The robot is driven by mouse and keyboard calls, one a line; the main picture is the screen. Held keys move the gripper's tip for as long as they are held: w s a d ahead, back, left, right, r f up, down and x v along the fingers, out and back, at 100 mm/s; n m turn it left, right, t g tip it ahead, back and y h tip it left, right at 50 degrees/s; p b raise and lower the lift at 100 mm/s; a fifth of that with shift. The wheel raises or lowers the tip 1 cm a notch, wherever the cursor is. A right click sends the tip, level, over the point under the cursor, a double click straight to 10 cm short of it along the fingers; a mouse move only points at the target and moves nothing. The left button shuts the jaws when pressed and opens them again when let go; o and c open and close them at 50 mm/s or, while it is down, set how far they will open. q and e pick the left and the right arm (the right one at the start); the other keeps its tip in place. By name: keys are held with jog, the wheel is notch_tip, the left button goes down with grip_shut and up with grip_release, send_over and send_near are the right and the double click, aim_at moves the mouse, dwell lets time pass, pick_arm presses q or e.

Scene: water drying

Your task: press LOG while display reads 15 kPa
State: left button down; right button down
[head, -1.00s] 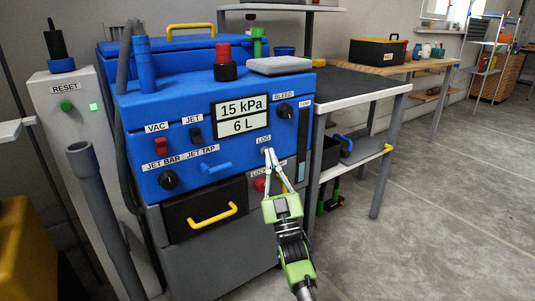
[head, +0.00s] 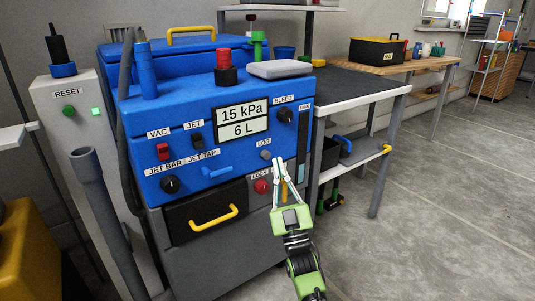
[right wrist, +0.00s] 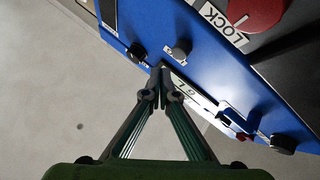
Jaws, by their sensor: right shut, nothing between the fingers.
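The blue machine (head: 180,113) has a display (head: 242,122) that reads 15 kPa and 6 L. The grey LOG button (head: 266,155) sits below the display at its right, under the LOG label (head: 264,143). My right gripper (head: 278,160) is shut and empty, its tips just right of and slightly below the button in the head view, seemingly apart from it. In the right wrist view the shut fingertips (right wrist: 161,70) are near a grey round button or knob (right wrist: 180,49) on the blue panel. My left gripper is not in view.
A red LOCK button (head: 262,186) is below LOG. The BLEED knob (head: 286,115) is above right. VAC (head: 162,151) and JET (head: 197,141) switches are at left. A dark-topped table (head: 350,101) stands at right. The floor in front is open.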

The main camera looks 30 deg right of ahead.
jog(key=shift+s+d+p, duration=0.1)
jog(key=shift+s+p, duration=0.6)
jog(key=shift+s, duration=0.95)
